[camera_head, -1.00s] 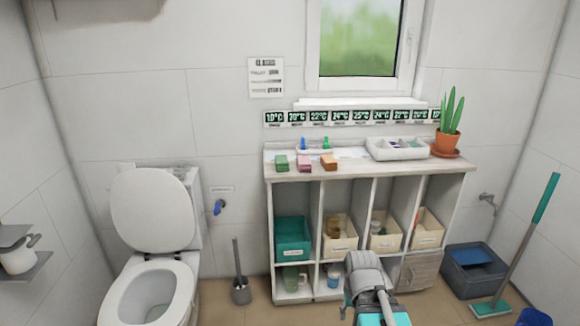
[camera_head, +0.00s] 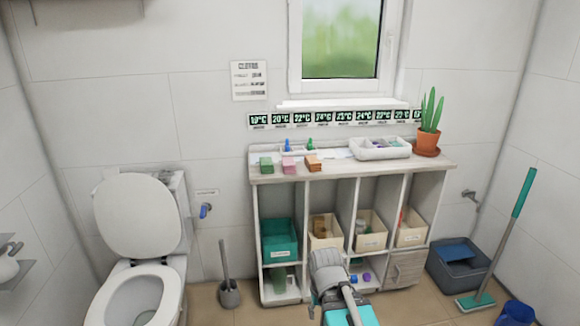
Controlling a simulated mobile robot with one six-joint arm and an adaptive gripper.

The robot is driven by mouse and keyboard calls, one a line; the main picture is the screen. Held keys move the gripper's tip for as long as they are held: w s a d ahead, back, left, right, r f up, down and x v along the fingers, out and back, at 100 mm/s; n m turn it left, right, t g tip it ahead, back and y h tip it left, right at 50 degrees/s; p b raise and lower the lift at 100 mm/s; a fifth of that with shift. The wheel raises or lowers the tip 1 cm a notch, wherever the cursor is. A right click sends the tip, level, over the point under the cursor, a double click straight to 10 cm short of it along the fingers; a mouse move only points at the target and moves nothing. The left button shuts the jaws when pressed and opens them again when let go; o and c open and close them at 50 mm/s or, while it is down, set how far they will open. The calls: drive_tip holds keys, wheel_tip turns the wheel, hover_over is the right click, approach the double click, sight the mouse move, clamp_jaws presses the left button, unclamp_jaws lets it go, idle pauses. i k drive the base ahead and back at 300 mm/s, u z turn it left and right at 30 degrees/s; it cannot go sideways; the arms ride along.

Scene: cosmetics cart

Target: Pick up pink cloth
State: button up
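The pink cloth (camera_head: 289,165) is a small folded block on the front part of the shelf unit's wooden top, towards its left. It lies between a green cloth (camera_head: 266,164) and an orange-brown cloth (camera_head: 313,163), with gaps beside it. My gripper (camera_head: 320,288) shows at the bottom centre, at the end of my grey and teal arm. In the picture it is well below the pink cloth and apart from it. Its fingers are too small and too covered by the arm to tell whether they are open or shut.
The shelf unit (camera_head: 345,169) holds a teal bin (camera_head: 279,238) and several beige bins. A white tray (camera_head: 380,149) and a potted plant (camera_head: 428,142) stand right on its top. A toilet (camera_head: 140,225) is left; a mop (camera_head: 497,240) and grey tub (camera_head: 458,266) are right.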

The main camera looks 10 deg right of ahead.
sight(288, 165)
drive_tip(key=i, duration=1)
